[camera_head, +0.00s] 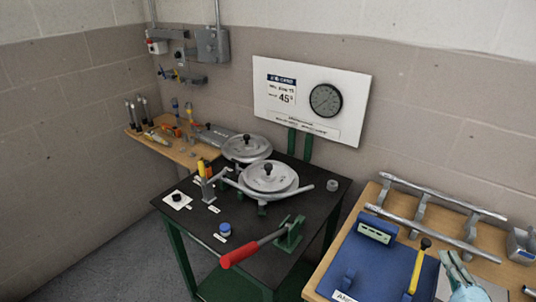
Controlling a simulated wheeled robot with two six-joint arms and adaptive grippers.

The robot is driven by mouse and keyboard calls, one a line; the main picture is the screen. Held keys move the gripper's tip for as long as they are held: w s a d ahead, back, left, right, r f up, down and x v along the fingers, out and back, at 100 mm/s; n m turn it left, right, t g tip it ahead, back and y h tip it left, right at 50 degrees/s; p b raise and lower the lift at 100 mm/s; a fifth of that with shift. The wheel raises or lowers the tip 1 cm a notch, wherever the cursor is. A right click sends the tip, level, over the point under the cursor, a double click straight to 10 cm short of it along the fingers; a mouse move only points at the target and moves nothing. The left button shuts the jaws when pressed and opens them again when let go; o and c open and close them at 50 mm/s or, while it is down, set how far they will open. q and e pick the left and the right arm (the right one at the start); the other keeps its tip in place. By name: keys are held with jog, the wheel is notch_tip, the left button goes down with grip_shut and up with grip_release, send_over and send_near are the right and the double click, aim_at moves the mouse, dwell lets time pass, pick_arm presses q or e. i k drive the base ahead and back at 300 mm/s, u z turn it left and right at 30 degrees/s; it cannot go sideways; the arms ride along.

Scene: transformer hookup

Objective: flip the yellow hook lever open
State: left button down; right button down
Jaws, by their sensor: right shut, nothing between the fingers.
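A yellow lever (417,269) with a dark knob at its top stands tilted on a blue panel (375,268) at the lower right. I take it to be the hook lever; its hook cannot be made out. My right gripper (452,264) comes in from the bottom edge, just right of the lever. Its pale fingers are shut and empty. A small gap shows between the fingers and the lever in the picture; depth is hard to judge. My left gripper is not in view.
The blue panel lies on a wooden table with metal rails (440,200) behind it. A grey box (522,244) stands at the right edge. A black table (190,222) at left holds round grey discs and a red-handled lever (250,250).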

aim_at(200, 163)
jog(key=z, duration=0.05)
jog(key=i, duration=0.6)
jog(key=u, duration=1.85)
